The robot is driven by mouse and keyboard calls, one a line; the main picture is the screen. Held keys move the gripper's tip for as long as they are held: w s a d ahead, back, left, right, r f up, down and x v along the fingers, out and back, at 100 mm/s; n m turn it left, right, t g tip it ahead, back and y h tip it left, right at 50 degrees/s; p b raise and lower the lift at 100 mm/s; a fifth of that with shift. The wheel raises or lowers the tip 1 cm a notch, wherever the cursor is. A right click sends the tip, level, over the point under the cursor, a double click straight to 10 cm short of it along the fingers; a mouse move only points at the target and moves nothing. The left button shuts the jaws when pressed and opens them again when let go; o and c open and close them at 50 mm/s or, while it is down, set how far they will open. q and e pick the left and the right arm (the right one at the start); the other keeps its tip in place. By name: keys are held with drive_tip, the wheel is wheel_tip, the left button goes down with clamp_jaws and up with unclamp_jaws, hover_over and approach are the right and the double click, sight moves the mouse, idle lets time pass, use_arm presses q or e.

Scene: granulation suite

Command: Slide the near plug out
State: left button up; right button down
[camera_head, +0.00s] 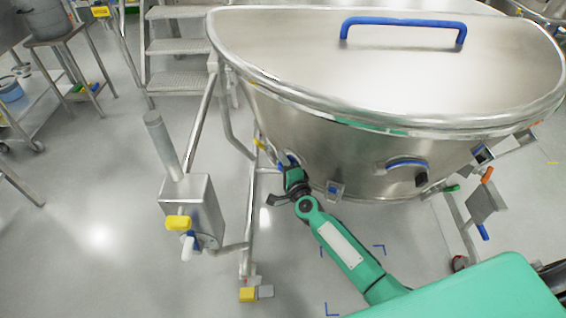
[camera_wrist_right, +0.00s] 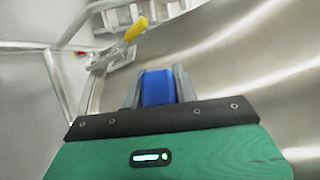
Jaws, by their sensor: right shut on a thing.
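My right gripper (camera_head: 291,168) reaches the lower left side of the big steel vessel (camera_head: 330,130). In the right wrist view its two grey fingers (camera_wrist_right: 158,86) are closed on either side of a blue block (camera_wrist_right: 158,90), which looks like the near plug. The block lies close against the vessel's curved wall. How deep it sits in the vessel is hidden by the gripper. In the head view the arm and gripper cover most of it. My left gripper is not in view.
A yellow-handled fitting (camera_wrist_right: 135,30) is close beyond the gripper. A steel post box with a yellow knob (camera_head: 178,222) stands left of the arm. A blue curved handle (camera_head: 408,163) is on the vessel to the right. Open floor (camera_head: 100,220) lies at left.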

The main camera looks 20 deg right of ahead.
drive_tip(key=shift+s+a, duration=0.15)
drive_tip(key=shift+a, duration=0.05)
use_arm(q)
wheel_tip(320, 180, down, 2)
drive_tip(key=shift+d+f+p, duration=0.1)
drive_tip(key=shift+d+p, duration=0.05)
drive_tip(key=shift+p, duration=0.3)
use_arm(e)
drive_tip(key=shift+s+a+f, duration=0.1)
drive_tip(key=shift+s+a, duration=0.3)
drive_tip(key=shift+a, duration=0.2)
drive_tip(key=shift+s+a+f, duration=0.1)
drive_tip(key=shift+s+a, duration=0.3)
drive_tip(key=shift+a, duration=0.2)
drive_tip(key=c, duration=1.1)
unclamp_jaws()
drive_tip(key=shift+a+r, duration=0.1)
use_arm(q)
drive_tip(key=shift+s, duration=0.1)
use_arm(e)
drive_tip(key=shift+s, duration=0.1)
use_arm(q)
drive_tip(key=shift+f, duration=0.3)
use_arm(e)
drive_tip(key=s, duration=0.4)
drive_tip(key=s+d, duration=0.1)
drive_tip(key=s, duration=0.8)
drive_tip(key=shift+s+d, duration=0.3)
drive_tip(key=shift+d, duration=0.05)
